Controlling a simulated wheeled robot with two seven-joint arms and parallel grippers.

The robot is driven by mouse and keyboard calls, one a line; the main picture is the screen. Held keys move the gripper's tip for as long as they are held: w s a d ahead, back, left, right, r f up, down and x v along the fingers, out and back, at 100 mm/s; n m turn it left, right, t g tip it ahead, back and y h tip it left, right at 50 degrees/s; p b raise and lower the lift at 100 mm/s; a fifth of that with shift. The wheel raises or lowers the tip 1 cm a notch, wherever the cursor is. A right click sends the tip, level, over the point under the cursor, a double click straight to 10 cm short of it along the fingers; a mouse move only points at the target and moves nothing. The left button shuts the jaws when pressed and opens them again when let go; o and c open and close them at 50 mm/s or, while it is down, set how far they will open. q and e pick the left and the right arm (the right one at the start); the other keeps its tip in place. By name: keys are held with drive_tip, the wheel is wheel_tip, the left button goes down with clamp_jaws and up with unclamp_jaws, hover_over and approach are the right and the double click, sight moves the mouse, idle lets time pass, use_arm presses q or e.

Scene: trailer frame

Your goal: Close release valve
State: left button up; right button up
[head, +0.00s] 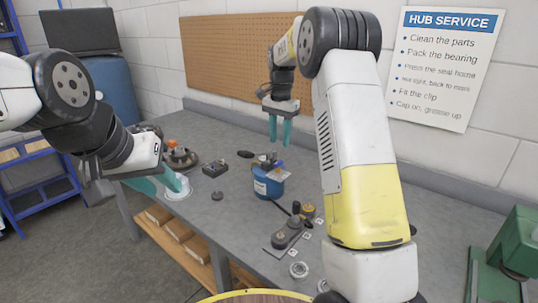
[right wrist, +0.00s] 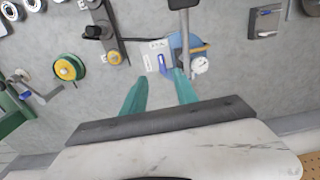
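A blue canister-like body (head: 268,184) with a white label stands on the bench, with metal parts and a small blue piece on top. I cannot make out clearly which part is the release valve. In the right wrist view the blue body (right wrist: 178,40) shows from above, beside a white plate with a blue piece (right wrist: 162,60) and a metal bar. My right gripper (head: 280,130) is open and empty above and behind it; its teal fingers (right wrist: 161,90) point toward it. My left gripper (head: 170,184) looks open, at the bench's left edge over a white round part (head: 178,190), apart from the canister.
The grey bench (head: 225,140) holds a dark box (head: 215,168), an orange-topped part (head: 178,155), a dark lever tool (head: 287,232) and rings (head: 298,269). A green machine (head: 502,255) stands at right. A pegboard (head: 230,50) lies behind.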

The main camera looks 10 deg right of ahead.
sight(278, 162)
drive_tip(key=shift+w+f, duration=0.25)
drive_tip(key=shift+f, duration=0.1)
drive_tip(key=shift+a+f, duration=0.1)
drive_tip(key=shift+f, duration=0.25)
wheel_tip(278, 162, down, 7)
drive_tip(key=shift+c, duration=0.3)
clamp_jaws()
